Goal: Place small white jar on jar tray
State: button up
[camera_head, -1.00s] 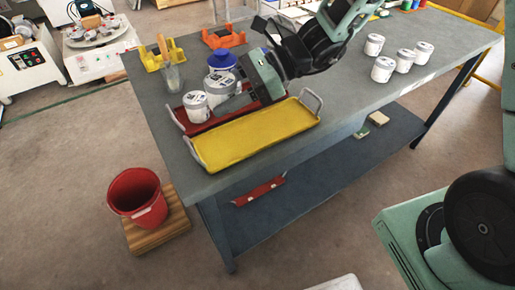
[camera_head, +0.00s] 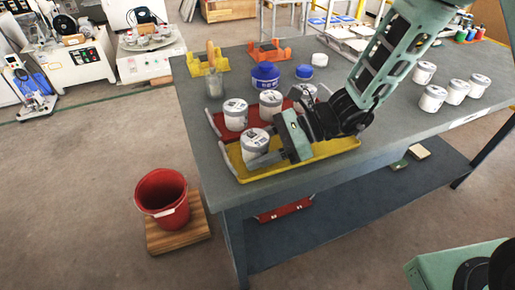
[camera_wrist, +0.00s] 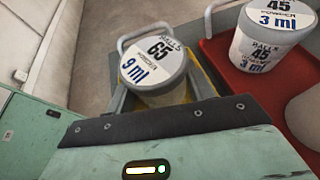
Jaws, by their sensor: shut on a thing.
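A white jar (camera_head: 252,142) labelled 65 and 9 ml is held by my gripper (camera_head: 268,155) at the left end of the yellow tray (camera_head: 335,148). It also shows in the wrist view (camera_wrist: 155,68), upright, just beyond the dark finger edge. My gripper is shut on this jar; I cannot tell whether its base touches the tray. The red tray (camera_head: 214,122) lies right behind the yellow one and holds white jars: one at its left (camera_head: 235,118), one in the middle (camera_head: 270,106) and one at its right (camera_head: 303,94), partly hidden by my gripper.
A blue-lidded container (camera_head: 265,78), a smaller blue-lidded jar (camera_head: 304,72) and a white roll-like item (camera_head: 319,60) stand behind the trays. A glass with a brush (camera_head: 213,80) is at the left. Several white jars (camera_head: 456,91) stand right. A red bucket (camera_head: 162,195) is on the floor.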

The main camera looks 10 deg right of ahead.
jog(key=shift+f, duration=0.1)
jog(key=o, duration=0.8)
jog(key=shift+c, duration=0.2)
